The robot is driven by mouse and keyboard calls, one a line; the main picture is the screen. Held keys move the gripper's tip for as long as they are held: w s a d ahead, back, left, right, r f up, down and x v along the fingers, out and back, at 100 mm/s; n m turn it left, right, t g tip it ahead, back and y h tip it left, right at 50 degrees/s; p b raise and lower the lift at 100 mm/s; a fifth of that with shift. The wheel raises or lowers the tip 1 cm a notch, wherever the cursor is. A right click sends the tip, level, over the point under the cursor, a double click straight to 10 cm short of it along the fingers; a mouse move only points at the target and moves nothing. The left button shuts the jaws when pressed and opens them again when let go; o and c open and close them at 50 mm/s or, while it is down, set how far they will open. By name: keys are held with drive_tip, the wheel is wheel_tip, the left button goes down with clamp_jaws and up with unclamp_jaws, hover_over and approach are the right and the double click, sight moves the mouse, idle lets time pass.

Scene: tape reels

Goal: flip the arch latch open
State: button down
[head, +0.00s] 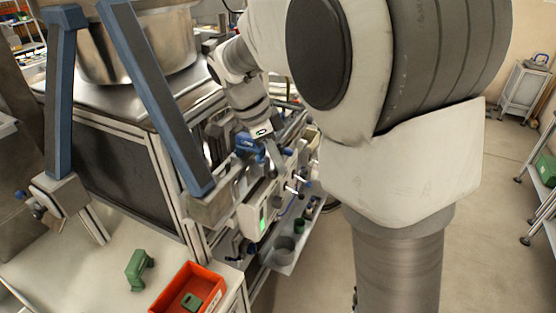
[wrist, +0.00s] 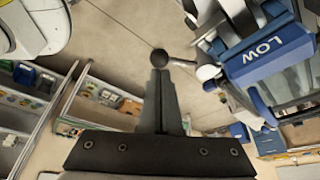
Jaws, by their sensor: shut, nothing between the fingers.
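My gripper (wrist: 160,75) is shut and empty, its dark fingers together and pointing up the wrist view. A small lever with a dark ball knob (wrist: 159,56) shows right at the fingertips; I cannot tell whether they touch. Its short rod runs right to a rounded pale joint (wrist: 207,72), beside a blue block marked LOW (wrist: 268,55). I take this lever to be the arch latch, but no label confirms it. In the head view my gripper (head: 276,163) is small, beside the blue block (head: 247,143) on the machine's side. The lever cannot be made out there.
Blue-grey arch legs (head: 160,100) stand around a large steel bowl (head: 150,45). A white box with a green light (head: 262,222) and small blue-knobbed fittings (head: 297,186) crowd my gripper. A red bin (head: 207,279) and green part (head: 138,268) lie in front.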

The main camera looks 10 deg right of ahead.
drive_tip(key=shift+w+d, duration=0.25)
drive_tip(key=shift+w, duration=0.4)
drive_tip(key=shift+d, duration=0.15)
wheel_tip(320, 180, up, 10)
drive_tip(key=p, duration=0.1)
idle(0.3)
drive_tip(key=shift+d+r, duration=0.1)
drive_tip(key=shift+d, duration=0.05)
